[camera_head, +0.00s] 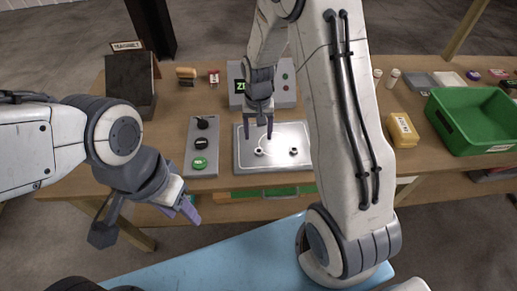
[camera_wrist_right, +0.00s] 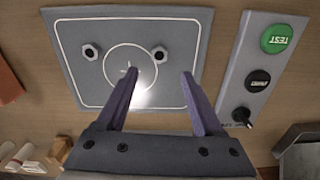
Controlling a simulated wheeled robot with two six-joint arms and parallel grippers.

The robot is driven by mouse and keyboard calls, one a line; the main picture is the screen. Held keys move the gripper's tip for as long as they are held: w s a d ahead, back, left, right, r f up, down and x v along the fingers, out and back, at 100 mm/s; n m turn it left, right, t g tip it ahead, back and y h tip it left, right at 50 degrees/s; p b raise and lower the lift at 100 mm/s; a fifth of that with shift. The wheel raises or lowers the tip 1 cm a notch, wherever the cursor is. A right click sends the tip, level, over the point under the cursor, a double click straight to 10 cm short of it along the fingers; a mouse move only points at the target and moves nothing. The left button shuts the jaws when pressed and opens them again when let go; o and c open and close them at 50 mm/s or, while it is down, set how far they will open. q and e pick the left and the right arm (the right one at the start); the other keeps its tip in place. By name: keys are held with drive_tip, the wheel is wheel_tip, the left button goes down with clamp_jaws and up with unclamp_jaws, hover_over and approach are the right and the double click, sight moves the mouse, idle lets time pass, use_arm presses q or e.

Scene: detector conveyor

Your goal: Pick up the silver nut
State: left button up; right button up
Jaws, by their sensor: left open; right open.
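Two small hex nuts lie apart on the grey plate (camera_head: 245,165), one nut (camera_head: 259,151) on the left and one nut (camera_head: 293,151) on the right in the head view. In the right wrist view, which is turned around, the same nuts show as a nut (camera_wrist_right: 159,53) and another nut (camera_wrist_right: 91,52). Both look greyish with dark holes; I cannot tell surely which is silver. My right gripper (camera_head: 258,131) is open and empty above the plate, its fingers pointing toward the left nut. My left gripper (camera_head: 184,208) is open and empty, off the table's front edge.
A panel (camera_head: 199,178) with a green button and knobs stands left of the plate. A grey instrument (camera_head: 285,88) stands behind it. A green bin (camera_head: 450,135) and a yellow box (camera_head: 403,130) are at right. A dark box (camera_head: 128,75) labelled MAGNET is at back left.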

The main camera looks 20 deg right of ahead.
sight(259, 149)
drive_tip(key=shift+f, duration=0.8)
wheel_tip(259, 149, down, 4)
drive_tip(key=shift+d+r+p, duration=0.1)
drive_tip(key=shift+d+p, duration=0.05)
drive_tip(key=shift+p, duration=0.75)
drive_tip(key=shift+f, duration=0.75)
clamp_jaws()
